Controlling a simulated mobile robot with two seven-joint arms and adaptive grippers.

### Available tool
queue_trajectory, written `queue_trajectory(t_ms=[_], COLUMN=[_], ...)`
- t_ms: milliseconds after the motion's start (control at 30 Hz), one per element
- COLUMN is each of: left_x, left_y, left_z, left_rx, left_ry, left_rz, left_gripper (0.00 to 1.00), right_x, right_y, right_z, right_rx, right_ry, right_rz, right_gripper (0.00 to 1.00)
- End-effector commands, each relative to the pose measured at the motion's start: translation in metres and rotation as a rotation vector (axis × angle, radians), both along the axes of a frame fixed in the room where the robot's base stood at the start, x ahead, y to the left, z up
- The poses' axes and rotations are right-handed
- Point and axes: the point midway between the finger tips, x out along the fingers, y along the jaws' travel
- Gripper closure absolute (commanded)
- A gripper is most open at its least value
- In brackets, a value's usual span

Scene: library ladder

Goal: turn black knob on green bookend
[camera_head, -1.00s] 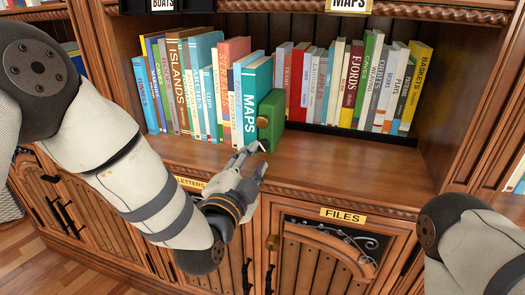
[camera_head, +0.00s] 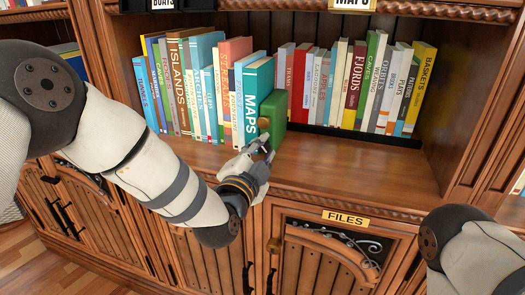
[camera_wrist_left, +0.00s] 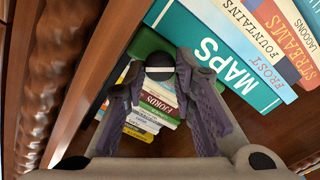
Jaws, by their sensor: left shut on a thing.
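The green bookend (camera_head: 277,116) stands upright on the shelf, against the right side of the teal MAPS book (camera_head: 252,105). A round brass-coloured knob (camera_head: 264,123) shows on its front face. The bookend also shows in the left wrist view (camera_wrist_left: 148,40). There the black knob (camera_wrist_left: 160,59) sits between my fingers, with a pale band below it. My left gripper (camera_head: 265,147) is shut on the black knob, low at the front of the bookend; its fingers hide the knob in the head view. My right gripper is out of view.
Books stand in a row left of the bookend, and more (camera_head: 360,85) stand behind to the right. The shelf board (camera_head: 350,165) is bare in front of them. Below are cabinet doors and a FILES label (camera_head: 345,218). A wooden side post bounds the shelf at right.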

Motion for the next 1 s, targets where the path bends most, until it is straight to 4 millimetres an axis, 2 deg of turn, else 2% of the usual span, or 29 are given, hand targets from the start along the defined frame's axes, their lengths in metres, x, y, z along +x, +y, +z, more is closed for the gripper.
queue_trajectory(t_ms=[267, 1000], left_x=[0.0, 0.001], left_y=[0.0, 0.003], left_z=[0.003, 0.003], left_rx=[-0.13, -0.734], left_ry=[0.039, 0.237], left_rz=[0.0, 0.0], left_gripper=[1.0, 1.0], right_x=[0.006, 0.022], right_y=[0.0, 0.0], right_z=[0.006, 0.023], right_rx=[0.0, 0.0], right_ry=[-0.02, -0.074], right_rz=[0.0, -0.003], right_gripper=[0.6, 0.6])
